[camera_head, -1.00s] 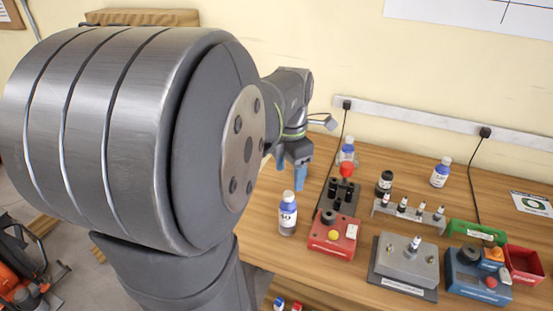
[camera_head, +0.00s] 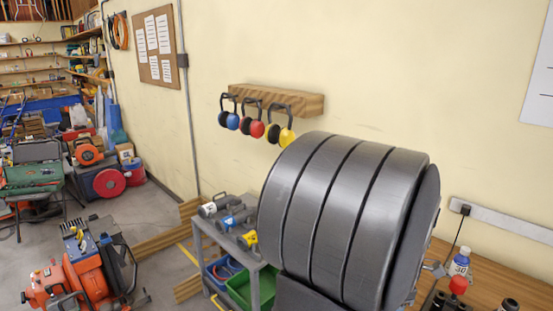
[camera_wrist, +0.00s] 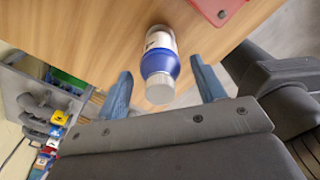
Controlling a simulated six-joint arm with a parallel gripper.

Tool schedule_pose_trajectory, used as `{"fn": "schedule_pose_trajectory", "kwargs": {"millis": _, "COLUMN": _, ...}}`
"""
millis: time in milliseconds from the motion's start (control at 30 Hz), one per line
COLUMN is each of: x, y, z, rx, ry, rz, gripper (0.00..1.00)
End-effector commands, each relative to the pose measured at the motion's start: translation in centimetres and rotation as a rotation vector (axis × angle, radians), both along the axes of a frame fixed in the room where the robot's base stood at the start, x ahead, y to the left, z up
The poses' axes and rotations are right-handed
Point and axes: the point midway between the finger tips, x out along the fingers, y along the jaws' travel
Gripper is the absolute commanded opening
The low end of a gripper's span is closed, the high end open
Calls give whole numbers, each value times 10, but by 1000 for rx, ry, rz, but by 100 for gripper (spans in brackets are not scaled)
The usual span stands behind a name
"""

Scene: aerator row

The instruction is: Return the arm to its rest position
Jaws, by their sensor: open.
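My gripper (camera_wrist: 164,88) shows in the wrist view with its two blue fingers wide apart. A bottle (camera_wrist: 160,62) with a blue band and a grey-white cap shows between the fingers in the picture, above the wood table (camera_wrist: 100,50). The fingers do not touch the bottle, and I cannot tell how far it is from them. In the head view my own arm's large grey joint fills the lower middle and hides my gripper and most of the table (camera_head: 486,290).
A blue-labelled bottle (camera_head: 460,262) and a red-topped item (camera_head: 457,285) stand on the table at right. A grey cart (camera_head: 262,280) with a green bin (camera_head: 250,288) stands left of my arm. Ear defenders (camera_head: 280,123) hang on a wooden wall rack (camera_head: 300,102).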

Motion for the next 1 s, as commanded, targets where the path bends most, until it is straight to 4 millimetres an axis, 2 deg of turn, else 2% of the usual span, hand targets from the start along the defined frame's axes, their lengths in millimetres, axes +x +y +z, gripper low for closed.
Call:
{"fn": "schedule_pose_trajectory", "kwargs": {"millis": 167, "x": 0, "y": 0, "z": 6, "rx": 0, "ry": 0, "rz": 0, "gripper": 63}}
{"fn": "schedule_pose_trajectory", "kwargs": {"millis": 533, "x": 0, "y": 0, "z": 4, "rx": 1, "ry": 1, "rz": 0, "gripper": 63}}
{"fn": "schedule_pose_trajectory", "kwargs": {"millis": 667, "x": 0, "y": 0, "z": -4, "rx": 2, "ry": 2, "rz": 0, "gripper": 63}}
{"fn": "schedule_pose_trajectory", "kwargs": {"millis": 833, "x": -1, "y": 1, "z": -25, "rx": 3, "ry": 3, "rz": 0, "gripper": 63}}
{"fn": "schedule_pose_trajectory", "kwargs": {"millis": 1000, "x": 0, "y": 0, "z": 13, "rx": -3, "ry": -3, "rz": 0, "gripper": 63}}
